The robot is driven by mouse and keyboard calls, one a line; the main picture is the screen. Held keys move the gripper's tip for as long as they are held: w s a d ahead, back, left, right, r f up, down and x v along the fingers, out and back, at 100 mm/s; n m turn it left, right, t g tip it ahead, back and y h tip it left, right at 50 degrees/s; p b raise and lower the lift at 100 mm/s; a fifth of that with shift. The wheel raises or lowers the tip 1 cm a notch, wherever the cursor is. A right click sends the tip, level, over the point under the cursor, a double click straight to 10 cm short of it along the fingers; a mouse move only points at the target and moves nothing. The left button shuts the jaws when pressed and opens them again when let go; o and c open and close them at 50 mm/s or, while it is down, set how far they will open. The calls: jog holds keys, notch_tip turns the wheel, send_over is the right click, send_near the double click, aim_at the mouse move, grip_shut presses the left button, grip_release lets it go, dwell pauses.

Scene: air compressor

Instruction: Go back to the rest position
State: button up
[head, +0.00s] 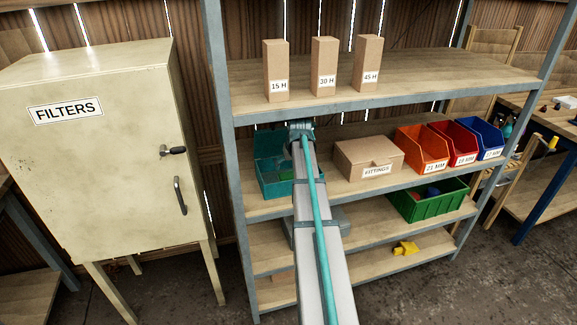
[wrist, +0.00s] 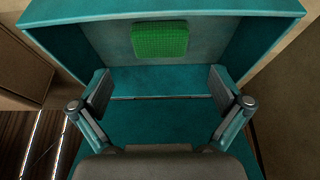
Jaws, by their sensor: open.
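My gripper (wrist: 160,89) is open in the wrist view, its two fingers spread wide with nothing between them. It faces a teal box (wrist: 262,14) with a green textured block (wrist: 160,40) inside. The fingers overlap the box in the picture; I cannot tell whether they touch it. In the head view my arm reaches forward to the shelf unit, and its end is beside the teal box (head: 268,145) on the second shelf. The arm hides part of that box, and the fingers cannot be made out there.
Above is a shelf (head: 420,78) with several labelled cartons. A FITTINGS box (head: 352,158) stands close right of my arm, then orange (head: 420,150), red and blue bins. A green crate (head: 445,203) is below. A FILTERS cabinet (head: 100,180) stands left.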

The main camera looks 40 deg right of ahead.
jog(key=shift+s, duration=0.1)
jog(key=s+a+g+p, duration=0.1)
jog(key=s+a+p, duration=0.2)
jog(key=s, duration=0.4)
jog(key=s+a+f+n+g+y+p, duration=0.1)
jog(key=s+a+f+g, duration=0.1)
jog(key=s+a+f, duration=0.5)
jog(key=s+a+f+n+g+p, duration=0.1)
jog(key=s+a+f, duration=0.2)
jog(key=a+f, duration=0.85)
jog(key=s+a+f+n+g+y+p, duration=0.1)
jog(key=s+a+f+g, duration=0.1)
jog(key=s+a+f, duration=0.55)
jog(key=s+a+f+g, duration=0.1)
jog(key=s+a+f, duration=0.2)
jog(key=s+a, duration=0.2)
jog(key=s+a+f+n+g+p, duration=0.1)
jog(key=s+a, duration=0.4)
jog(key=s, duration=0.6)
jog(key=s+a+f+g+p, duration=0.1)
jog(key=s+a+f, duration=0.3)
jog(key=s, duration=0.4)
jog(key=shift+a+f+g, duration=0.4)
jog(key=shift+g, duration=0.5)
